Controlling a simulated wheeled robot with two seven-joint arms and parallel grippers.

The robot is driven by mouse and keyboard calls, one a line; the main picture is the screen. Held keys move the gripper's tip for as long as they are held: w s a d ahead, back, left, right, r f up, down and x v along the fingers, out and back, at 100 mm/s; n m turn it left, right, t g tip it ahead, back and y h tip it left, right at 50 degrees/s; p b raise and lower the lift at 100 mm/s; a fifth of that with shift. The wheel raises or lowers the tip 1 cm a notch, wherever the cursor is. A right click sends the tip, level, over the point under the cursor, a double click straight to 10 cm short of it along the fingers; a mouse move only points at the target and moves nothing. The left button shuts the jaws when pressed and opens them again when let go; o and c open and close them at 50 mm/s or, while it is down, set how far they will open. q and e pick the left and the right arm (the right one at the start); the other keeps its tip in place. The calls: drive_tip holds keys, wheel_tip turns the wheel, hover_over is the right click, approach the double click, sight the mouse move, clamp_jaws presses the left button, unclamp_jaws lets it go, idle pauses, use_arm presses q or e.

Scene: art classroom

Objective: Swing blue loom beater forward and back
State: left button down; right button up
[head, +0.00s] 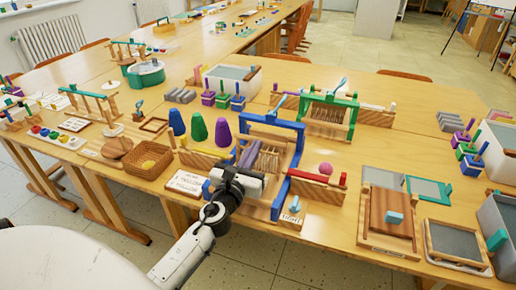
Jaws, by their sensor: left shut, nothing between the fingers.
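The blue loom (272,122) stands near the front edge of the table, with an upright blue frame, pale warp threads (268,158) and blue side parts reaching toward me. I cannot clearly tell its beater from the rest of the blue frame. My left gripper (240,178) is at the loom's near left side, in front of the threads, and hides part of the lower frame. It is shut and empty. Whether it touches the blue frame cannot be told. My right gripper is not in view.
Purple and green cones (197,128) and a wicker basket (148,160) stand left of the loom. A green loom (332,100) is behind it. A wooden block with a pink ball (325,169) and a printing frame (390,215) are to the right. Small cards lie in front.

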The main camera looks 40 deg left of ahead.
use_arm(q)
drive_tip(key=x, duration=0.5)
drive_tip(key=shift+w+a+f, duration=0.15)
drive_tip(key=shift+w+f, duration=0.15)
drive_tip(key=shift+w, duration=0.05)
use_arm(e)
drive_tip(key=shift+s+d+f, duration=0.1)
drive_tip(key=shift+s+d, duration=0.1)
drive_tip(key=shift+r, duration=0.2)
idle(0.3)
